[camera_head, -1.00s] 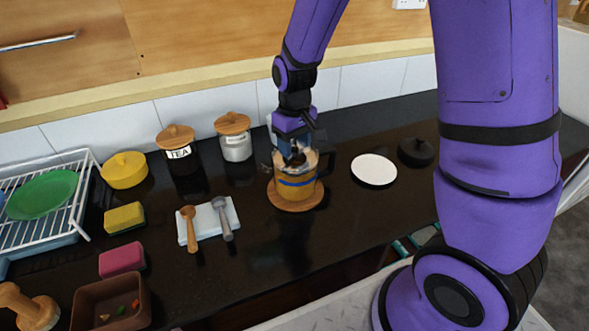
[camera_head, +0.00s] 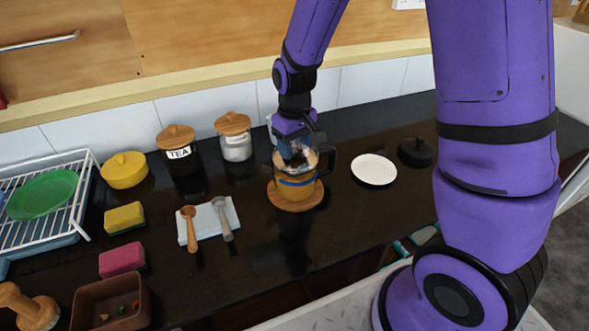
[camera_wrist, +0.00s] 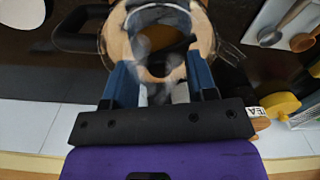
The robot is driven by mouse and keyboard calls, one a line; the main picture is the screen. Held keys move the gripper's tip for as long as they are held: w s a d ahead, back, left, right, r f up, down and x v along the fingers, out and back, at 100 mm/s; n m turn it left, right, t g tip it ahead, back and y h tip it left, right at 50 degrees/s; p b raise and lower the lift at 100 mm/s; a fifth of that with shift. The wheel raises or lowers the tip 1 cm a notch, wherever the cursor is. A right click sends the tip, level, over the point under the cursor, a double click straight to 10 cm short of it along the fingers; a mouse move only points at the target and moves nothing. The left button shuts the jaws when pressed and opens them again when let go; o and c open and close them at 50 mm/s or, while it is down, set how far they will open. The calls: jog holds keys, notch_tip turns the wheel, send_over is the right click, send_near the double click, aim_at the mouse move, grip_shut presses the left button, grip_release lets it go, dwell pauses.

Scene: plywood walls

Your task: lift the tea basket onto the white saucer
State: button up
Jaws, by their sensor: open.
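The tea basket (camera_wrist: 158,42) is a pale, see-through strainer in the mouth of the glass teapot (camera_head: 294,186), which holds amber tea. The teapot stands on a round wooden trivet (camera_head: 296,203), its dark handle on the right in the head view. My gripper (camera_head: 298,158) points down at the teapot's mouth. In the wrist view my gripper (camera_wrist: 160,85) is open, its two blue fingers apart on either side of the near part of the basket. Whether they touch it I cannot tell. The white saucer (camera_head: 374,170) lies empty on the counter, right of the teapot.
A black lid (camera_head: 416,152) lies right of the saucer. A tea jar (camera_head: 179,152) and a second jar (camera_head: 234,138) stand behind to the left. The dark counter in front of the teapot is clear.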

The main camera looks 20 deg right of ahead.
grip_shut()
jog(key=shift+r, duration=0.15)
